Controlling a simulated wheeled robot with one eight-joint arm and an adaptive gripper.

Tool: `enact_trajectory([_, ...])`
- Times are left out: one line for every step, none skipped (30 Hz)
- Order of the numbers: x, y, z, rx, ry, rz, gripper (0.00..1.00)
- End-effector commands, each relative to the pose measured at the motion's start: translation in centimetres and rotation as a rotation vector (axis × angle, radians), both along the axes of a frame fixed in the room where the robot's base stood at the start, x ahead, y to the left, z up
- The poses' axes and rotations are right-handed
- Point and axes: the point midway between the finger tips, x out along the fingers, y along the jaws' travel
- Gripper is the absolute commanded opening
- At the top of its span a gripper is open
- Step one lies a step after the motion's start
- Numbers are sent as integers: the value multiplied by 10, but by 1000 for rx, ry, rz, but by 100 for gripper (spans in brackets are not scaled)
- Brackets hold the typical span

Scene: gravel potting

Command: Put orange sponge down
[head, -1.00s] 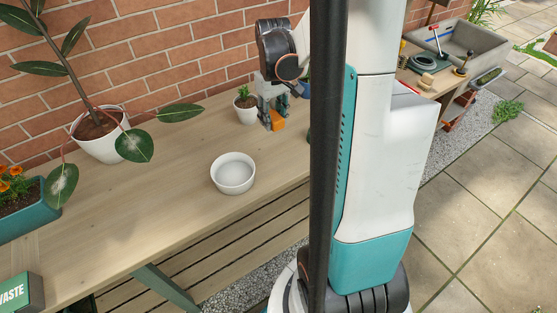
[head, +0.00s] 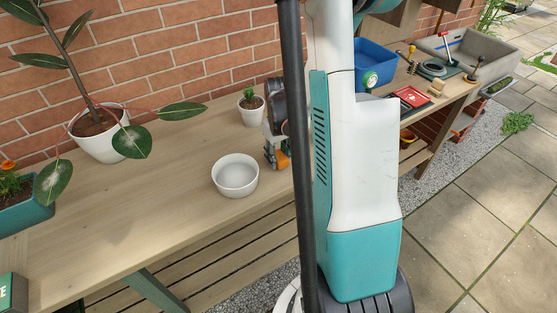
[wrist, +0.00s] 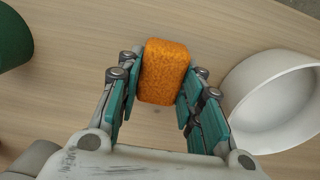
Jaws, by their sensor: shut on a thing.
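The orange sponge (wrist: 165,72) is held between the two fingers of my gripper (wrist: 162,85) in the wrist view. In the head view a small part of the sponge (head: 282,160) shows below my gripper (head: 274,152), close above or on the wooden bench; I cannot tell whether it touches. My gripper is right of the white bowl (head: 236,175). The bowl also shows at the right in the wrist view (wrist: 240,105). My arm and a dark column hide part of the bench right of the gripper.
A small potted plant (head: 252,108) stands behind the gripper. A large plant in a white pot (head: 105,140) is at the left. A blue container (head: 374,62) and red box (head: 409,99) are at the right. The bench front left of the bowl is clear.

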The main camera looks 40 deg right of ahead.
Motion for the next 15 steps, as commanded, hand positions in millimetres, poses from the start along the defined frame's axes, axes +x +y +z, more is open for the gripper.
enact_trajectory([0, 0, -8, 0, 0, 0, 0])
enact_trajectory([0, 0, -10, 0, 0, 0, 0])
enact_trajectory([0, 0, -10, 0, 0, 0, 0])
enact_trajectory([0, 0, -9, 0, 0, 0, 0])
enact_trajectory([0, 0, -9, 0, 0, 0, 0])
enact_trajectory([0, 0, -9, 0, 0, 0, 0])
enact_trajectory([0, 0, -8, 0, 0, 0, 0])
enact_trajectory([0, 0, -8, 0, 0, 0, 0])
enact_trajectory([0, 0, -8, 0, 0, 0, 0])
enact_trajectory([0, 0, -9, 0, 0, 0, 0])
enact_trajectory([0, 0, -10, 0, 0, 0, 0])
enact_trajectory([0, 0, -11, 0, 0, 0, 0])
enact_trajectory([0, 0, -12, 0, 0, 0, 0])
enact_trajectory([0, 0, -13, 0, 0, 0, 36])
enact_trajectory([0, 0, -12, 0, 0, 0, 45])
